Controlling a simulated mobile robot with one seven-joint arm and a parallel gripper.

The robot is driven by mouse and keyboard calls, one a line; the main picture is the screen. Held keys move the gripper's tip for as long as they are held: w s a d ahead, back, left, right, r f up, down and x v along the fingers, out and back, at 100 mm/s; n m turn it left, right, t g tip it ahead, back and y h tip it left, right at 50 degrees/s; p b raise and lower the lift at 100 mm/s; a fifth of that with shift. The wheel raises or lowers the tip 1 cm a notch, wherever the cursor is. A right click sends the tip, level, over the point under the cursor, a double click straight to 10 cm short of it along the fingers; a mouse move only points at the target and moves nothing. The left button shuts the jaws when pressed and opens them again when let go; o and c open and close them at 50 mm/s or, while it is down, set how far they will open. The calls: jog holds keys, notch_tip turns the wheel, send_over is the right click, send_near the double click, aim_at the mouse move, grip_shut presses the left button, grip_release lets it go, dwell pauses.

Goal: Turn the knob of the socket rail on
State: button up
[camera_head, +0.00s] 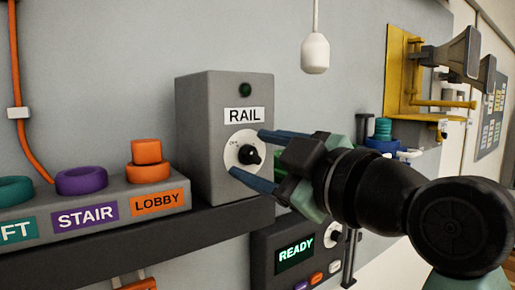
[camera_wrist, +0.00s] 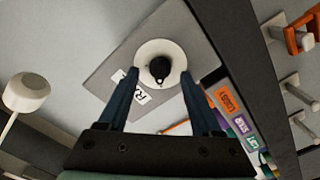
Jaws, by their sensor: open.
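The socket rail box (camera_head: 205,150) is grey, stands on a dark shelf and carries a RAIL label and a dark green lamp (camera_head: 245,90). Its black knob (camera_head: 249,155) sits on a white round dial (camera_head: 235,146). The knob also shows in the wrist view (camera_wrist: 160,70), near the top centre. My gripper (camera_head: 249,157) is open, with its two blue fingers reaching toward the dial from the right. In the wrist view my gripper (camera_wrist: 157,88) has one finger on each side of the knob, apart from it. I cannot tell how far the fingertips are from the dial face.
Left of the box are coloured rings on a labelled base (camera_head: 100,205). A READY panel (camera_head: 295,250) with its own knob hangs below the shelf (camera_head: 150,240). A white pendant (camera_head: 315,53) hangs above right. A yellow bracket (camera_head: 405,75) is on the wall at right.

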jog(key=shift+w+a, duration=0.15)
jog(key=shift+w, duration=0.05)
grip_shut()
dwell(0.3)
